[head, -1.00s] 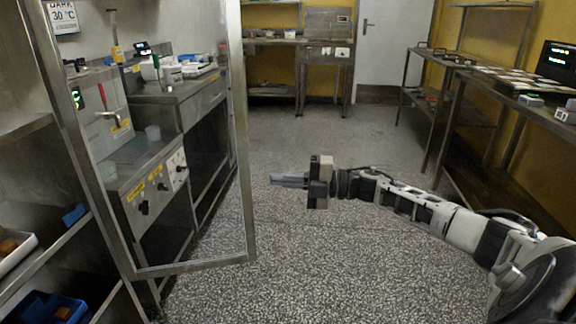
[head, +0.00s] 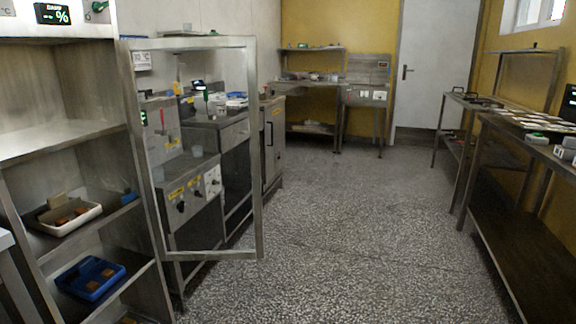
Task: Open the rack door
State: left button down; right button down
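The rack (head: 55,142) stands at the left, a metal cabinet with open shelves. Its door (head: 215,254) has a metal frame around a clear pane. The door stands open, swung out from the rack's right side, and the shelves are exposed. The counter and its equipment show through the pane. Neither of my grippers is in view.
A white tray (head: 95,210) and a blue tray (head: 118,270) with brown pieces sit on the rack's shelves. A counter with controls (head: 190,215) stands behind the door. Metal tables (head: 535,235) line the right wall. The speckled floor (head: 350,240) between is clear.

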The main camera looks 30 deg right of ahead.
aim_at(127, 47)
jog(key=z, duration=1.5)
jog(key=i, duration=1.05)
jog(key=u, duration=0.95)
jog(key=i, duration=0.75)
jog(key=u, duration=0.7)
